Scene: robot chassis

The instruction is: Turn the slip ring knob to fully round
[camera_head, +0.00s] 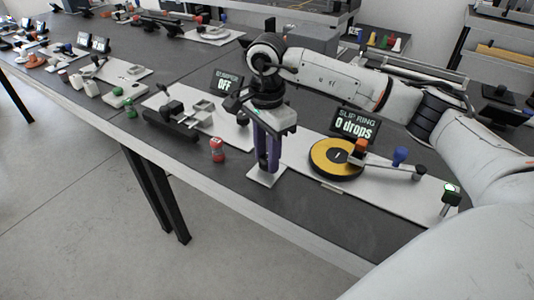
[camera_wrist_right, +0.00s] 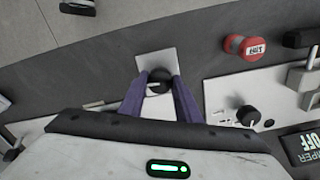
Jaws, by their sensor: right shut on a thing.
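My right gripper (camera_head: 267,168) points down with its purple fingers over a small white plate (camera_head: 258,182) near the table's front edge. In the right wrist view the gripper (camera_wrist_right: 158,82) is shut on a round black knob (camera_wrist_right: 158,76) on that plate (camera_wrist_right: 154,60). The fingers hide most of the knob in the head view. The slip ring is a yellow disc (camera_head: 322,163) with a dark centre, on a white panel to the right of the gripper. Its display (camera_head: 354,125) reads "SLIP RING 0 drops". My left gripper is not in view.
A red cylinder (camera_head: 217,150) stands left of the gripper and shows in the wrist view (camera_wrist_right: 243,46).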

